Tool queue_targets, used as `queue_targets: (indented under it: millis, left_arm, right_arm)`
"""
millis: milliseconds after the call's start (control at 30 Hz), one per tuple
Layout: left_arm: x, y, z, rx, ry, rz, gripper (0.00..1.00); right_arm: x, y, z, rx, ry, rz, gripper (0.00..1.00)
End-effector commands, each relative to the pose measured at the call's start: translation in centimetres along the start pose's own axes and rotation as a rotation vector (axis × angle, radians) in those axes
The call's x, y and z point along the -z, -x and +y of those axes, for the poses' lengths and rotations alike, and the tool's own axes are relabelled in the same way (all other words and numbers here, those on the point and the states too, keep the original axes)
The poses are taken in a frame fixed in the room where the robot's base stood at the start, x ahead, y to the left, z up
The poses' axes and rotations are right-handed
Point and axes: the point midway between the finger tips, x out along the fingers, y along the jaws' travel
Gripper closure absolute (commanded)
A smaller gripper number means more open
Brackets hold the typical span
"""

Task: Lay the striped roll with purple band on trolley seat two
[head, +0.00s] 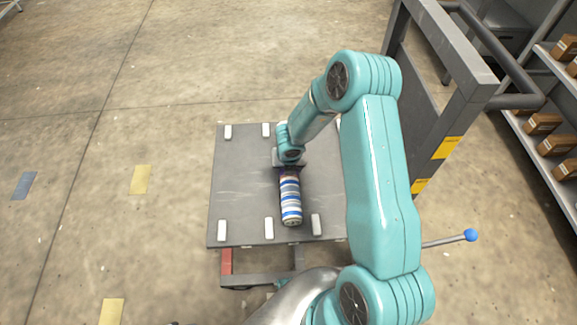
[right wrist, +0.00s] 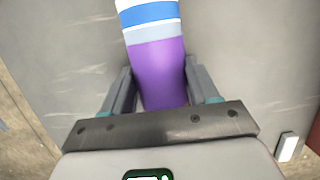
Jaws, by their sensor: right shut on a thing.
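The striped roll (head: 290,200) is white, blue and grey with a purple band. It lies lengthwise over the grey trolley top (head: 240,185), its near end between two white pegs (head: 269,227) (head: 316,224). I cannot tell whether it touches the top. My right gripper (head: 289,170) is over the roll's far part, and its arm hides the far end. In the right wrist view the gripper (right wrist: 160,88) is shut on the roll (right wrist: 158,62) at the purple band, one finger on each side. My left gripper is out of view.
More white pegs (head: 228,131) (head: 222,230) stand along the trolley's far and near edges. A grey frame (head: 440,90) stands to the right, with box shelves (head: 545,125) beyond. A blue-knobbed lever (head: 470,235) is at right.

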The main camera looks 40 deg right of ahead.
Motion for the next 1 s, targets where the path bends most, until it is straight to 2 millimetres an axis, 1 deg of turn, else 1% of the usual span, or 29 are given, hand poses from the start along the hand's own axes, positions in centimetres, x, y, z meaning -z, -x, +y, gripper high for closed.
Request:
queue_targets:
  millis: [67,100,133,167,433,567,667,800,900,1000]
  left_arm:
    - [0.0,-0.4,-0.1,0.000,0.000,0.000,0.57]
    - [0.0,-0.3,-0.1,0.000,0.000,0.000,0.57]
    - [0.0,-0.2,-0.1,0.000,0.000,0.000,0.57]
    - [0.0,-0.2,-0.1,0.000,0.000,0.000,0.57]
    - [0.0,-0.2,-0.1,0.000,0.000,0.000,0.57]
    - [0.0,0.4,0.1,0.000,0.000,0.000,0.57]
    - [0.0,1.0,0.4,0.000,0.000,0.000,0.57]
    - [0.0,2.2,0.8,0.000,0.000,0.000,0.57]
    - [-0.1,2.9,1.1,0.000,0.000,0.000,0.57]
    - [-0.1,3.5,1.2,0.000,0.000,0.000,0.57]
  right_arm:
    - [0.1,-0.4,0.0,0.000,0.000,-0.001,0.89]
    - [0.1,-0.3,0.0,0.000,0.000,0.000,0.31]
    - [0.1,-0.2,0.0,0.000,0.000,0.000,0.21]
    - [0.1,-0.2,0.0,0.000,0.000,0.000,0.15]
    - [0.1,-0.2,0.0,0.000,0.000,0.000,0.15]
    - [-0.1,0.9,0.0,0.000,0.000,-0.001,0.15]
    - [-0.2,3.0,0.0,-0.001,0.001,-0.002,0.15]
    - [-0.2,6.5,0.1,-0.001,0.000,-0.003,0.15]
    - [-0.2,8.7,0.0,0.000,0.000,-0.002,0.15]
    - [-0.1,10.4,0.0,-0.001,0.001,-0.002,0.15]
